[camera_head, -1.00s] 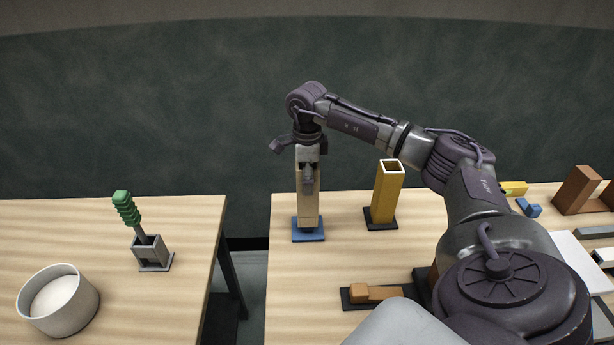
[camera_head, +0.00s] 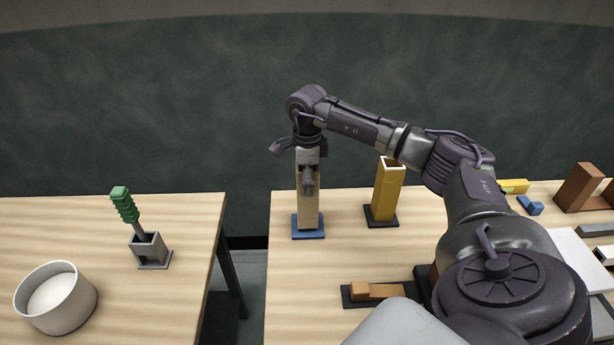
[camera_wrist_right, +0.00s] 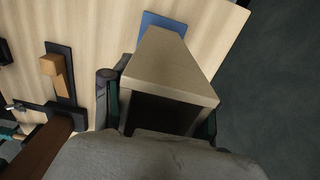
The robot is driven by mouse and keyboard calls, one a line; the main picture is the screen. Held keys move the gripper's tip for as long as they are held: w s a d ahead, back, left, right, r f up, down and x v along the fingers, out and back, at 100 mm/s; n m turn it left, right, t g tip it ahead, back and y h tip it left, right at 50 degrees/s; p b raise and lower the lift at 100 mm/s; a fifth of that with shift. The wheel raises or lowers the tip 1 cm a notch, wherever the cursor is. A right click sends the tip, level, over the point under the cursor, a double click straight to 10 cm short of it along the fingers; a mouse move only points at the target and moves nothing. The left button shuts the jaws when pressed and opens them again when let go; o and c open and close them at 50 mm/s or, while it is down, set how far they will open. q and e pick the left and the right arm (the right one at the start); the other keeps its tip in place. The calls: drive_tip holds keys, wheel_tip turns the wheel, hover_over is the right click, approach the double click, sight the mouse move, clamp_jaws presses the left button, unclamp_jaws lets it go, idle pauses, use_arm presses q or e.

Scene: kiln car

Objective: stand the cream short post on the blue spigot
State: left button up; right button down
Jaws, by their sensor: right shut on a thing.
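The cream short post (camera_head: 308,207) stands upright over the blue spigot's base plate (camera_head: 308,233), at the left end of the right-hand table. The spigot itself is hidden by the post. Whether the post's foot rests on the plate or is just above it, I cannot tell. My right gripper (camera_head: 308,170) is shut on the upper part of the post. In the right wrist view the post's hollow top end (camera_wrist_right: 170,92) sits between the fingers, with the blue plate (camera_wrist_right: 164,21) beyond it. My left gripper is not in view.
A yellow post (camera_head: 387,195) stands on a dark plate to the right. A dark plate with an orange-brown piece (camera_head: 375,292) lies nearer. The left table holds a white bowl (camera_head: 57,298) and a grey holder (camera_head: 150,250) with a green-handled tool. A gap separates the tables.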

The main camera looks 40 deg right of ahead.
drive_tip(key=shift+f+b, duration=0.4)
drive_tip(key=shift+f, duration=0.2)
idle(0.3)
drive_tip(key=shift+c, duration=1.2)
unclamp_jaws()
drive_tip(key=shift+s+f, duration=0.1)
drive_tip(key=shift+r, duration=0.2)
drive_tip(key=shift+r+p, duration=2.95)
drive_tip(key=shift+r, duration=0.95)
